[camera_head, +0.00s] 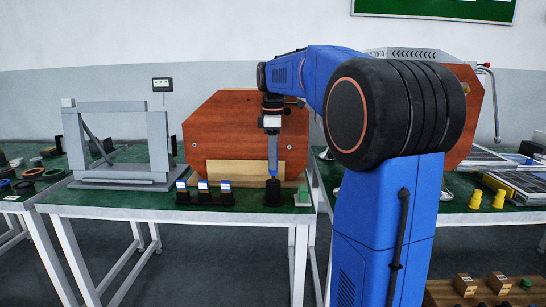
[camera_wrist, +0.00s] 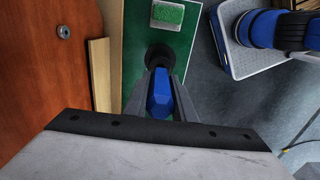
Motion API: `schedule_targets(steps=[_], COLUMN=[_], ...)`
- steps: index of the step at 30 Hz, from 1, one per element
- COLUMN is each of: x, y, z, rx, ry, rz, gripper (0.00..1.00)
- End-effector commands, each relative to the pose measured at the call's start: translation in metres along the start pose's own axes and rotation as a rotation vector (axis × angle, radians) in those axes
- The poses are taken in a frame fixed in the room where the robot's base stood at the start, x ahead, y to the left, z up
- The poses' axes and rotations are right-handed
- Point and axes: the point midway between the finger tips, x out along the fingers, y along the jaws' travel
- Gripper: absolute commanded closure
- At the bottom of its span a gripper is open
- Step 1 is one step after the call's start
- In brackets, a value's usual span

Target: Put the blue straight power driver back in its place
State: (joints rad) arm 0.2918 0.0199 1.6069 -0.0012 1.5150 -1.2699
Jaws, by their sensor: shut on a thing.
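The blue straight power driver (camera_head: 272,158) hangs upright below my gripper (camera_head: 272,131), at the front edge of the green-topped table. My gripper is shut on it; in the wrist view the driver's blue body (camera_wrist: 160,96) sits between the two grey fingers. Straight below it is a black round holder (camera_head: 273,194), which also shows in the wrist view (camera_wrist: 158,57) just past the fingertips. The driver's lower end meets the holder's top in the head view; I cannot tell how deep it sits.
Several black stands with blue and white tops (camera_head: 203,192) stand left of the holder. A green block (camera_head: 303,198) is close on its right. A large reddish-brown panel (camera_head: 222,130) stands behind, with a pale wooden block (camera_head: 232,171) before it. A grey frame (camera_head: 124,145) stands left.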

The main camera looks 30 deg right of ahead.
Motion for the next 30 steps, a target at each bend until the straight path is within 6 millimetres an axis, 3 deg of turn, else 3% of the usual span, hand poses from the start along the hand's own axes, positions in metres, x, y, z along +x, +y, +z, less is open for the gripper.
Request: schedule_targets(steps=[25,26,27,28,30], x=[0.026,0.026,0.026,0.026,0.026], y=[0.0,0.0,0.0,0.0,0.0], z=[0.0,0.0,0.0,0.0,0.0], rx=[0.0,0.0,0.0,0.0,0.0], ry=[0.0,0.0,0.0,0.0,0.0], rz=[0.0,0.0,0.0,0.0,0.0], gripper=[1.0,0.7,0.6,0.55,0.55])
